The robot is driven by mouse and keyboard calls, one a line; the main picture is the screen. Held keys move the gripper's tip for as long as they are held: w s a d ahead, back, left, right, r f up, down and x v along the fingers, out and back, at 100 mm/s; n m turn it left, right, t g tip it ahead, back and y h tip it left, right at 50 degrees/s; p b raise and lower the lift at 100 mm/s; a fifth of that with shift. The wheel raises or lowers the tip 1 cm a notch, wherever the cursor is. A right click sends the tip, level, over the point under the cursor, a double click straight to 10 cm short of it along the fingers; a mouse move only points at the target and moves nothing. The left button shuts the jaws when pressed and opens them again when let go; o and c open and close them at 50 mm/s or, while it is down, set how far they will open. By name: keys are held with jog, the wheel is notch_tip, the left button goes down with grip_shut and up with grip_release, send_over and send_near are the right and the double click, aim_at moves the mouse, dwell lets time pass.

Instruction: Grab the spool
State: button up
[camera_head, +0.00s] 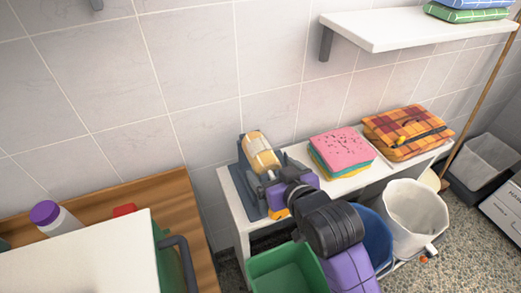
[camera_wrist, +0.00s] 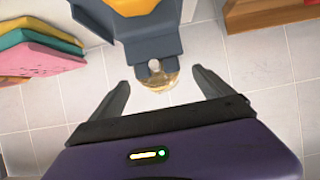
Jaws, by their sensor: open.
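The spool (camera_head: 262,153), a cream and amber cylinder with a paler band, sits tilted on a blue-grey stand (camera_head: 250,200) at the left end of the white bench. My gripper (camera_head: 276,178) is just in front of the stand, on its right side, and partly hides it. In the wrist view the picture looks upside down. The amber spool (camera_wrist: 160,82) shows between my open fingers (camera_wrist: 160,77), partly hidden by the grey stand (camera_wrist: 150,48). I cannot tell how far the fingertips are from it. Nothing is held.
A stack of pink, yellow and green cloths (camera_head: 340,152) and a plaid orange bundle (camera_head: 408,132) lie right of the spool. A green bin (camera_head: 285,272) and a white-lined bin (camera_head: 415,208) stand below. A wooden counter (camera_head: 185,215) is at left. A shelf (camera_head: 400,30) hangs above.

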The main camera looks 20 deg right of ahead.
aim_at(262, 152)
jog(key=shift+w+a+r, duration=0.15)
jog(key=shift+w+r, duration=0.65)
jog(key=shift+w, duration=0.3)
jog(key=x, duration=0.2)
jog(key=p+x, duration=0.1)
jog(key=x, duration=0.3)
jog(key=shift+w+d+r+p, duration=0.1)
jog(key=shift+w+d+p, duration=0.15)
jog(key=shift+p, duration=0.15)
jog(key=shift+w+f, duration=0.4)
jog(key=shift+w, duration=0.05)
jog(key=shift+c, duration=0.4)
jog(key=c, duration=1.4)
jog(key=shift+c, duration=0.5)
jog(key=shift+r, duration=0.15)
